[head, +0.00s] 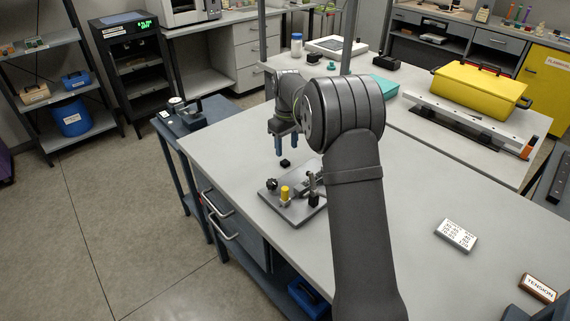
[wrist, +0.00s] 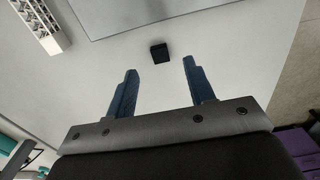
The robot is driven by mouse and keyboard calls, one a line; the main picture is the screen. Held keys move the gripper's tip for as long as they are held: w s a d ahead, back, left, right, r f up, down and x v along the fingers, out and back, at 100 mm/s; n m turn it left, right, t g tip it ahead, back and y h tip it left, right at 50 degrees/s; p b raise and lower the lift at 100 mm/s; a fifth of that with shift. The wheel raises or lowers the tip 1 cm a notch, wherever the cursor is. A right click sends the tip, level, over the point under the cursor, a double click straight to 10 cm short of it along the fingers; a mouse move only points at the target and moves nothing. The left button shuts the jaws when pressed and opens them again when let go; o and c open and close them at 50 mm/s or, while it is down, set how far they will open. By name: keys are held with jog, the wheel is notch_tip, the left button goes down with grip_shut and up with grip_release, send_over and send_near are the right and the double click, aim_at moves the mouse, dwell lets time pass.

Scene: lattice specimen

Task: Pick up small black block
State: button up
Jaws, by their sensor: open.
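The small black block (head: 285,163) lies on the white tabletop, just behind a grey fixture plate. My gripper (head: 287,150) hangs above it with its blue fingers pointing down, open and empty. In the wrist view the black block (wrist: 160,53) shows near the top middle. It lies in line with the gap between my open fingers (wrist: 160,66), apart from both of them. No part of the block is visibly covered in the wrist view.
The grey fixture plate (head: 295,211) carries a yellow cylinder (head: 285,193) and dark upright parts close to the block. A printed white block (head: 456,235) and a TENSION sign (head: 538,288) lie to the right. The tabletop left of the plate is clear.

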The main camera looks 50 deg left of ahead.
aim_at(286, 162)
jog(key=f, duration=0.6)
jog(key=shift+w+a+f, duration=0.1)
jog(key=shift+a+f, duration=0.1)
jog(key=shift+a, duration=0.05)
jog(key=c, duration=1.1)
